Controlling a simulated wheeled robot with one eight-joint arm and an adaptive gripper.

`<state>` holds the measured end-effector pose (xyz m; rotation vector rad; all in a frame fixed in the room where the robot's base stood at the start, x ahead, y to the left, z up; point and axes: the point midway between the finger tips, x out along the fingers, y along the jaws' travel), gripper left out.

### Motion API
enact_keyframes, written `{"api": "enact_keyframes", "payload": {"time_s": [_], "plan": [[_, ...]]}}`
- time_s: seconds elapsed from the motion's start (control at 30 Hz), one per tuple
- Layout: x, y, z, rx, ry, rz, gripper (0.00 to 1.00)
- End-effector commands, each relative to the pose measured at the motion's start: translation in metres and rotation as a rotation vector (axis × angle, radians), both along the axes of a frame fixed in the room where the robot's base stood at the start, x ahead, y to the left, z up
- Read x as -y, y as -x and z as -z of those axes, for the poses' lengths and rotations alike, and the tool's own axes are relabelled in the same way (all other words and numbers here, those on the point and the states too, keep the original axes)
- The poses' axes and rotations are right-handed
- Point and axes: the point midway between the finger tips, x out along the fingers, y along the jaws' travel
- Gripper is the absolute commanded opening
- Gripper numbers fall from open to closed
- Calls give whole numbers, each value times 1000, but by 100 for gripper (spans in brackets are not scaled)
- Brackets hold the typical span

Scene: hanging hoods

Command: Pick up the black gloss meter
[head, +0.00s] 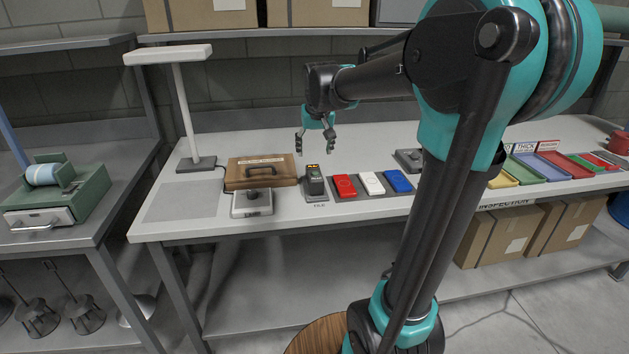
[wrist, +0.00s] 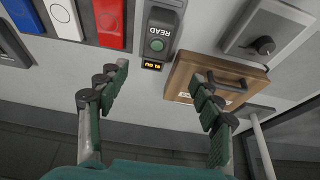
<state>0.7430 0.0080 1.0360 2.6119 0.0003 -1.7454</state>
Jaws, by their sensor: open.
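The gloss meter appears to be the small dark greenish-black device (head: 314,181) standing upright on a grey plate on the bench. It also shows in the wrist view (wrist: 155,50), with a green button and a lit amber display. My gripper (head: 316,143) points down above and slightly behind the meter in the head view, apart from it. In the wrist view my gripper (wrist: 160,80) is open and empty, its fingers spread either side of the meter's line, with the meter beyond the tips.
A red block (head: 344,186), white block (head: 371,183) and blue block (head: 397,181) lie right of the meter. A wooden case (head: 260,172) with a black handle sits close left, behind a grey knobbed device (head: 252,203). A lamp post (head: 185,110) stands farther left. Coloured trays (head: 540,168) are at right.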

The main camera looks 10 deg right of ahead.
Motion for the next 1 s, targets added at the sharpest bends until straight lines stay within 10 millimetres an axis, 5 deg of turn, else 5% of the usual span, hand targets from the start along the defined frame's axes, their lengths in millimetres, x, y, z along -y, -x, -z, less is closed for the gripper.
{"api": "enact_keyframes", "payload": {"time_s": [0.3,1.0], "plan": [[1,-23,56,0,0,1,66],[8,-51,116,0,0,0,66]]}}
